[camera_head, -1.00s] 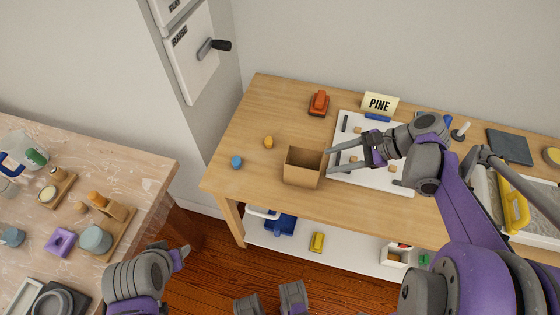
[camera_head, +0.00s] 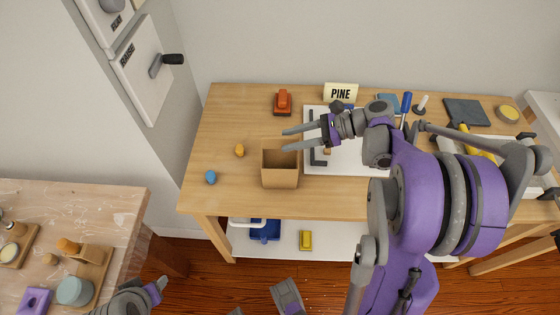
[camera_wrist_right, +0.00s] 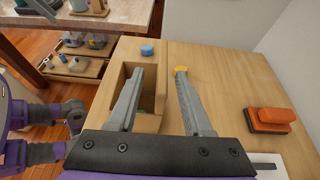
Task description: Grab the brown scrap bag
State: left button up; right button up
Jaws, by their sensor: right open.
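The brown scrap bag (camera_head: 280,179) stands upright on the wooden table with its top open, looking like a small box. In the right wrist view the bag (camera_wrist_right: 149,123) is partly hidden behind one finger. My right gripper (camera_head: 284,140) is open and empty, at the back rim of the bag, fingers pointing left. In the wrist view the gripper (camera_wrist_right: 160,72) has one finger over the bag's opening and the other over the table beside it. Contact cannot be told. My left gripper (camera_head: 160,284) shows only partly at the lower left, its jaws unclear.
A blue lump (camera_head: 210,177) and a yellow lump (camera_head: 239,151) lie left of the bag. An orange tool (camera_head: 283,102) and the PINE sign (camera_head: 340,93) stand behind. A white board (camera_head: 345,164) lies right of the bag. The table's left end is mostly clear.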

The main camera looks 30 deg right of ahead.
aim_at(280, 141)
jog(key=x, duration=0.3)
jog(key=shift+w+a+f, duration=0.1)
jog(key=shift+w+a, duration=0.05)
jog(key=shift+w, duration=0.1)
grip_shut()
dwell(1.2)
